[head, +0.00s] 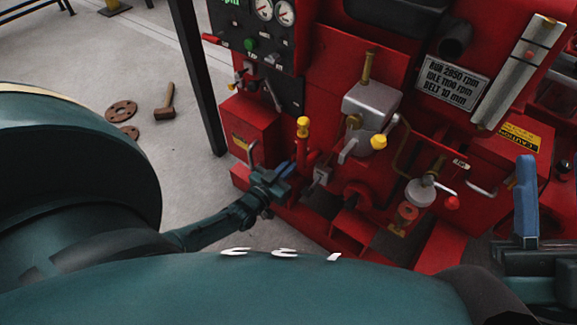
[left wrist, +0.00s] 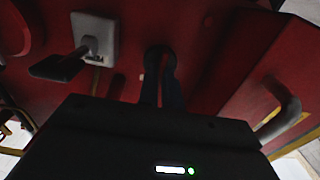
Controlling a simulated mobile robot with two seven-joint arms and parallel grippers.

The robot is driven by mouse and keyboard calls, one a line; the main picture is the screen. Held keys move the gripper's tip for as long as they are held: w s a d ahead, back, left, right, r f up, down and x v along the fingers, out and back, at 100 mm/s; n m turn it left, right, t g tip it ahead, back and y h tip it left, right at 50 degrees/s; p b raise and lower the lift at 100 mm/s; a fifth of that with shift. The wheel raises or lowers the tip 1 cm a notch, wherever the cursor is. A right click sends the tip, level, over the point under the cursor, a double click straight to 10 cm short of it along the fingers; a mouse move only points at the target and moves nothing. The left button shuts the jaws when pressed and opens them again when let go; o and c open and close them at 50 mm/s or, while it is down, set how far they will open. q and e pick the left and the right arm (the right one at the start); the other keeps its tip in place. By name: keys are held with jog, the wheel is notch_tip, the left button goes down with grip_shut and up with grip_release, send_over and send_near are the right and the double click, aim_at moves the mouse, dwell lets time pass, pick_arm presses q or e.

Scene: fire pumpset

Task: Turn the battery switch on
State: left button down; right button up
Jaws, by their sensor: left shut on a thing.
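My left gripper (head: 284,174) reaches in low at the front of the red pumpset (head: 330,55). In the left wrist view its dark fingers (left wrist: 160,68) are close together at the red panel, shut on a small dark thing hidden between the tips. A pale square plate with a dark lever (left wrist: 95,38) is beside the fingers, apart from them. It looks like the small grey switch (head: 322,175) right of the gripper in the head view. I cannot tell for sure which part is the battery switch. My right gripper (head: 527,170) is at the right edge, its opening unclear.
A red box with a metal handle (head: 250,130) stands left of my left gripper. A yellow-capped post (head: 303,128) rises behind it. A gauge panel (head: 255,35) is above. A hammer (head: 165,102) and rusty discs (head: 121,111) lie on the open floor.

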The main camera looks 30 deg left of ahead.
dwell(0.3)
pick_arm(q)
jog(key=c, duration=1.6)
grip_release()
